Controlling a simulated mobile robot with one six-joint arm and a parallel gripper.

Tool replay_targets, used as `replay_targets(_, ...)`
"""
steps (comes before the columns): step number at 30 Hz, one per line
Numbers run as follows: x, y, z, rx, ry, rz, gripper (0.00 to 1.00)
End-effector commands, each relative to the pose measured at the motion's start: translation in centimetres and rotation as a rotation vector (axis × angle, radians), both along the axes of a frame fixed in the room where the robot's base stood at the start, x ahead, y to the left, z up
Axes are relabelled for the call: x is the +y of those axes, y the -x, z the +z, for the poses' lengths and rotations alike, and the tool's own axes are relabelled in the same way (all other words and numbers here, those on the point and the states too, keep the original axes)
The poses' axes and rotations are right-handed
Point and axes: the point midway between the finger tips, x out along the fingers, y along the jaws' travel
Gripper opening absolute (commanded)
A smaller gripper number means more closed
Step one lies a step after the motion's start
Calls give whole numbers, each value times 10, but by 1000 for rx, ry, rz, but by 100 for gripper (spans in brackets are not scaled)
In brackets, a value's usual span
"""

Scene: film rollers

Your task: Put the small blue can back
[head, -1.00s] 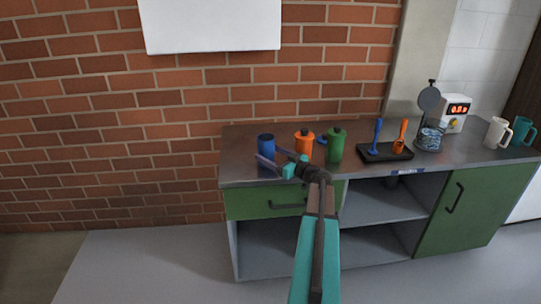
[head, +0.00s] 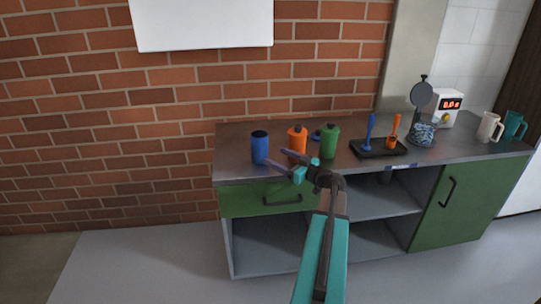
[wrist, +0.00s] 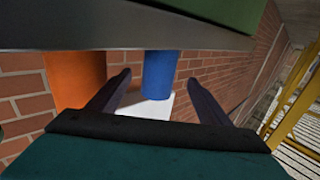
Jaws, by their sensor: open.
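The small blue can (head: 260,147) stands upright and open-topped on the counter near its left end. It also shows inverted in the wrist view (wrist: 160,72), beyond the space between my fingers. My gripper (head: 272,159) is open and empty in front of the counter, its fingers pointing toward the can from the right and front. The fingertips (wrist: 157,80) are apart from the can, with the can seen between them but nearer the right finger's side of the orange bottle.
An orange bottle (head: 297,140) and a green bottle (head: 329,142) stand right of the can. A black tray (head: 372,152) with blue and orange tools lies further right. The grey counter (head: 232,165) has free room at its left end.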

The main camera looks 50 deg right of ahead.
Motion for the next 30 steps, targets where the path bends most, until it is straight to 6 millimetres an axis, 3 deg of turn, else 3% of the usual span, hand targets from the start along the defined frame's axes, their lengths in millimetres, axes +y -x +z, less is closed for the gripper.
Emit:
replay_targets(3,0,19,0,0,0,-2,72)
replay_targets(10,0,40,0,0,0,-1,72)
replay_targets(30,-1,43,0,0,0,-1,72)
